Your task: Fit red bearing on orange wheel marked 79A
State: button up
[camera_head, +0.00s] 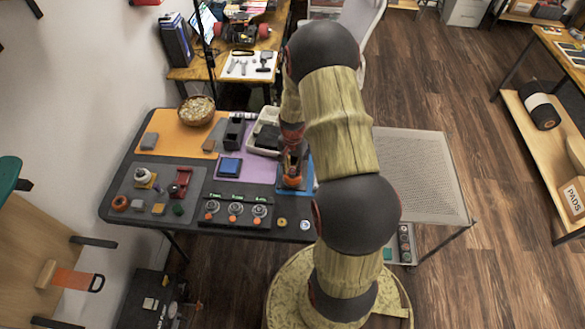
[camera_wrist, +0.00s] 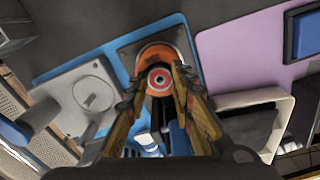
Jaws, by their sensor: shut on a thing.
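My gripper (camera_head: 292,160) reaches down over the right part of the dark workbench. In the wrist view, its fingers (camera_wrist: 160,88) are closed around a red bearing (camera_wrist: 160,80) with a pale ring and dark centre. An orange wheel (camera_wrist: 152,51) lies directly behind the bearing, on a dark square over a blue mat. The bearing appears over the wheel's middle; I cannot tell whether it touches or is seated. The orange wheel (camera_head: 291,183) also shows in the head view, partly hidden by my gripper. No 79A marking is readable.
A grey tray (camera_head: 135,190) at the left holds several small parts. A row of wheel stations (camera_head: 235,212) lies along the front. A blue pad (camera_head: 229,167) sits on the purple mat (camera_head: 261,172). A perforated table (camera_head: 420,165) is at the right.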

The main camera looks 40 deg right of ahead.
jog(key=o, duration=1.1)
jog(key=shift+s+a+f, duration=0.1)
jog(key=shift+s+f, duration=0.05)
jog(key=shift+f, duration=0.15)
jog(key=shift+o, duration=0.3)
jog(key=shift+o, duration=0.6)
jog(key=o, duration=0.4)
jog(key=shift+r, duration=0.1)
jog(key=shift+c, duration=0.2)
jog(key=shift+r, duration=0.2)
jog(key=shift+r+p, duration=2.4)
jog(key=shift+r, duration=1)
